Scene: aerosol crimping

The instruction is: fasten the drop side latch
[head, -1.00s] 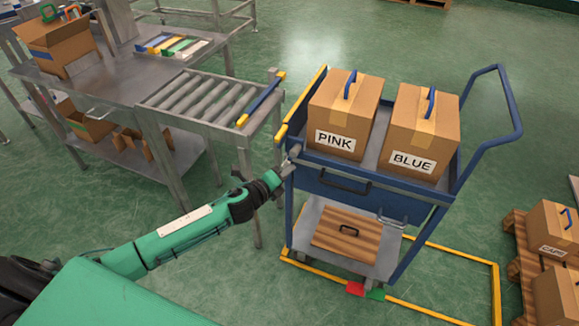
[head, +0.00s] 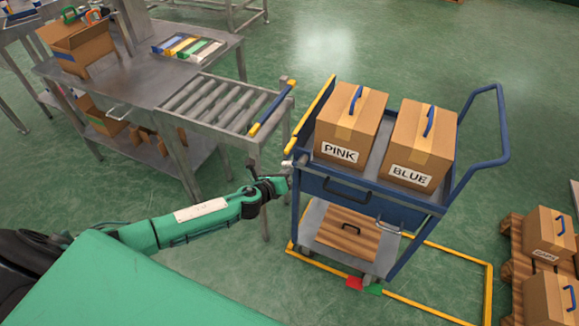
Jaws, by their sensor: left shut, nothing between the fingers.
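The blue cart (head: 400,203) stands right of centre. Its drop side (head: 312,118), a panel with a yellow top edge, is at the cart's left end and looks raised. A small pale metal piece, which looks like the latch (head: 287,163), shows at the near left corner, below the yellow edge. Its exact position is too small to tell. My left gripper (head: 284,181) is shut and empty, just below this piece beside the cart's corner post. I cannot tell whether it touches the cart. My right gripper is not in view.
Boxes marked PINK (head: 349,130) and BLUE (head: 418,145) stand on the cart's top. A roller table (head: 215,105) with a blue and yellow bar is close to the cart's left. Yellow floor rails (head: 440,259) surround the cart's foot. A pallet (head: 515,265) with boxes stands at right.

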